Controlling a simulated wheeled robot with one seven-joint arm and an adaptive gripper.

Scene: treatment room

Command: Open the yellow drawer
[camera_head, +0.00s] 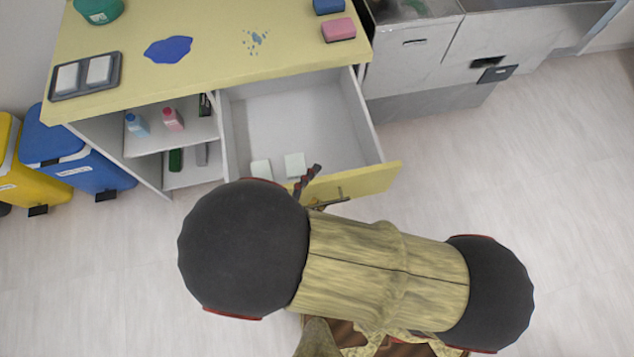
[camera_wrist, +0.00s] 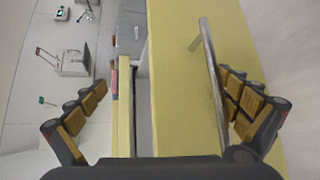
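The yellow drawer (camera_head: 365,182) is pulled well out of the cabinet in the head view, its white interior showing. Two pale blocks (camera_head: 294,164) lie inside near the front. Its yellow front also fills the middle of the wrist view (camera_wrist: 178,95), with a metal bar handle (camera_wrist: 208,70). My gripper (camera_wrist: 163,88) has its fingers spread wide. The right finger is beside the handle; I cannot tell whether it touches. In the head view a dark finger (camera_head: 308,180) shows by the drawer front near the handle (camera_head: 330,202), and my arm hides the rest.
The yellow countertop (camera_head: 215,60) holds a black tray, a blue patch and a pink block (camera_head: 338,29). Open shelves (camera_head: 190,137) hold small bottles. Blue (camera_head: 75,150) and yellow bins stand left. Grey cabinets (camera_head: 420,55) stand right. Floor at right is clear.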

